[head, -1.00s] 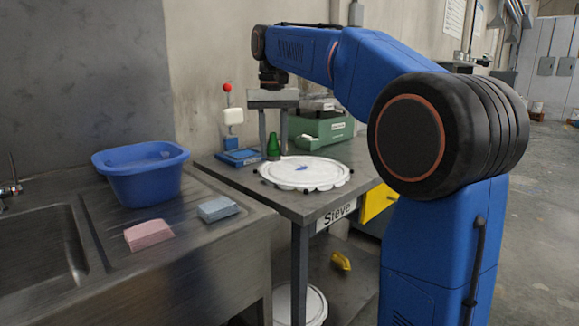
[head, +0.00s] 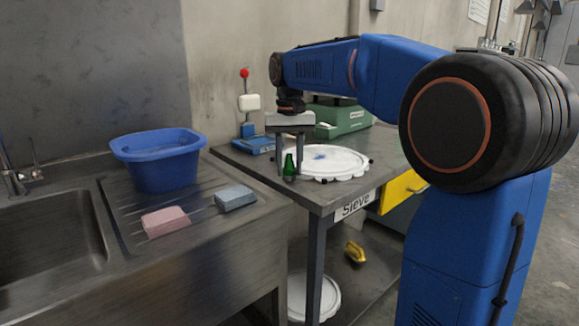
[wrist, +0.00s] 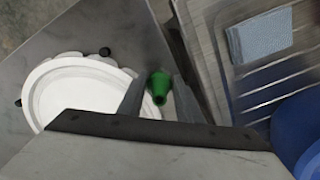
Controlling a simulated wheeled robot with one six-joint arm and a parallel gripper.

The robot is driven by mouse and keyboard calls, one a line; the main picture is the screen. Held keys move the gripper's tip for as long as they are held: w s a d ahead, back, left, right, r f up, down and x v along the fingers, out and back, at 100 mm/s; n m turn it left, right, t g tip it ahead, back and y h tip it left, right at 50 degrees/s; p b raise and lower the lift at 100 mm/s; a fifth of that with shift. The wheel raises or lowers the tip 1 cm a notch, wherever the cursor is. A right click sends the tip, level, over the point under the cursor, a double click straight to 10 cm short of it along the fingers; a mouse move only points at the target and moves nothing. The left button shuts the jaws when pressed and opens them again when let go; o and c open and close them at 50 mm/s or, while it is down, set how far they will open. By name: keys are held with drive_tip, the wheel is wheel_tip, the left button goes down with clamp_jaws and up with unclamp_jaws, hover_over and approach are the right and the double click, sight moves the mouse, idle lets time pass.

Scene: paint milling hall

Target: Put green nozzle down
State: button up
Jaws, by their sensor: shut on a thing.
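The green nozzle (head: 290,166) is a small tapered cone, upright, narrow end up. My gripper (head: 288,172) points down over the table's left side and is shut on the nozzle between its two grey fingers. In the wrist view the nozzle (wrist: 159,86) also shows between the fingertips (wrist: 158,98). It is near the left edge of the table marked "Sieve" (head: 336,190), left of the round white lid or sieve (head: 335,163). I cannot tell whether its base touches the tabletop.
The sink unit (head: 200,240) adjoins at the left, with a blue basin (head: 158,165), a pink sponge (head: 166,221) and a blue-grey one (head: 235,197). A green scale-like box (head: 342,117) and a blue stand with a red ball (head: 245,73) are at the back.

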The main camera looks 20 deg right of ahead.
sight(290, 154)
drive_tip(key=shift+f, duration=0.2)
drive_tip(key=o, duration=0.8)
drive_tip(key=shift+c, duration=0.2)
wheel_tip(290, 154, up, 12)
drive_tip(key=shift+r, duration=0.1)
